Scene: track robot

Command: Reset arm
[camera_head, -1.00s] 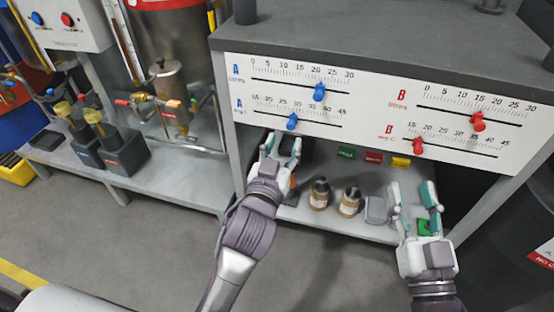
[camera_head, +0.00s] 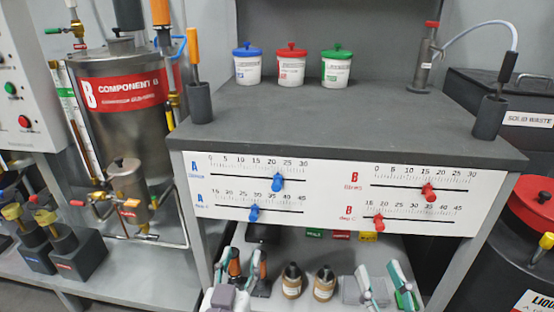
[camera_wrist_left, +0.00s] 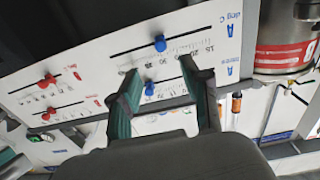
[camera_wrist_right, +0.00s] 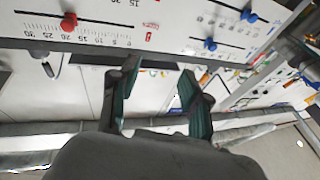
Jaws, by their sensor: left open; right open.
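My left gripper (camera_head: 240,268) is open and empty at the bottom of the head view, in front of the lower shelf. Its two fingers also show apart in the left wrist view (camera_wrist_left: 160,95), with the white slider panel beyond them. My right gripper (camera_head: 386,282) is open and empty to its right, also low in the head view. Its spread fingers show in the right wrist view (camera_wrist_right: 155,95) with nothing between them. The arms behind both grippers are mostly below the head picture's edge.
The white panel (camera_head: 330,212) has two blue and two red sliders. Blue, red and green lidded jars stand on the grey bench top (camera_head: 330,118). Two brown bottles (camera_head: 292,284) stand on the lower shelf between my grippers. A steel tank (camera_head: 125,90) stands left.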

